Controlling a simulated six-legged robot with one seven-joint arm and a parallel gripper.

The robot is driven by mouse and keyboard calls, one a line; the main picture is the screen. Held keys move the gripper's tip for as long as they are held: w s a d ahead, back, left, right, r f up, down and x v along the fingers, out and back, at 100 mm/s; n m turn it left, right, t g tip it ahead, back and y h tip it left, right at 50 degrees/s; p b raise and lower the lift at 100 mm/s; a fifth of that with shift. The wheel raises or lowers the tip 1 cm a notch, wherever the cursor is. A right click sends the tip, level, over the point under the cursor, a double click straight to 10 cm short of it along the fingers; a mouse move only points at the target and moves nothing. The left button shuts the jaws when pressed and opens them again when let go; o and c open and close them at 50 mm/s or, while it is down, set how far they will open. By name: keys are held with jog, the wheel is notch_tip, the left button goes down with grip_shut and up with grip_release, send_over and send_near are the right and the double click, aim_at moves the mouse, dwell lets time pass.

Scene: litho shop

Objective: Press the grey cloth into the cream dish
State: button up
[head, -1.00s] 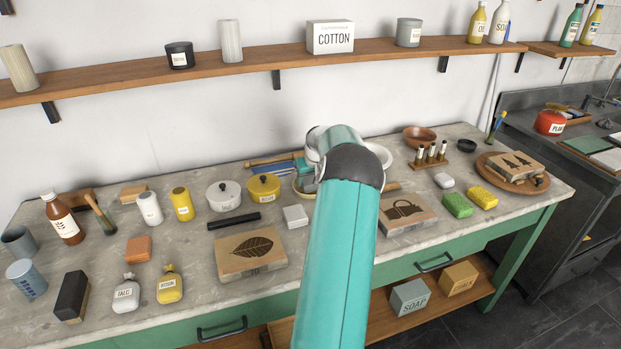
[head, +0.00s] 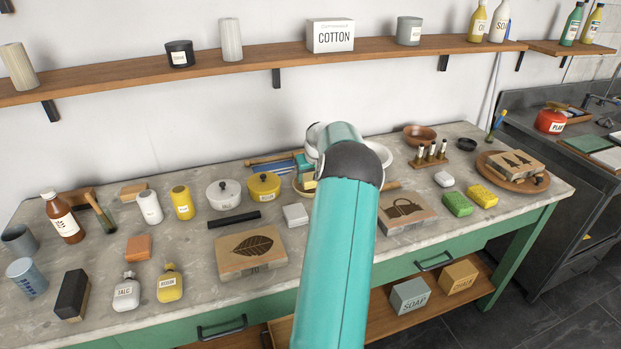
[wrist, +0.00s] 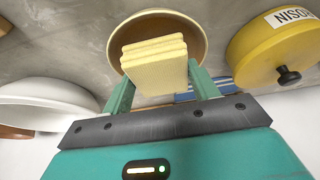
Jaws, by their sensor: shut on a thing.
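My gripper (wrist: 158,78) is shut on a pale yellow, folded, layered cloth (wrist: 153,60). No grey cloth shows clearly. The cream dish (wrist: 116,38), round with a tan-brown inside, lies beyond the held cloth in the wrist view. The cloth overlaps the dish's opening there and hides part of its inside; I cannot tell whether they touch. In the head view my arm covers most of the dish, and only its left rim (head: 297,188) shows. A bit of the yellow cloth and a teal finger show beside my arm.
A yellow rosin pot (wrist: 270,50) stands right of the dish in the wrist view, and a white bowl (wrist: 45,95) stands left. Blue things (head: 282,168) lie behind the dish. A leaf block (head: 250,250) and a small white block (head: 295,214) lie in front. A shelf (head: 270,63) runs above.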

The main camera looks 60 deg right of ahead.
aim_at(311, 176)
jog(key=shift+r, duration=3)
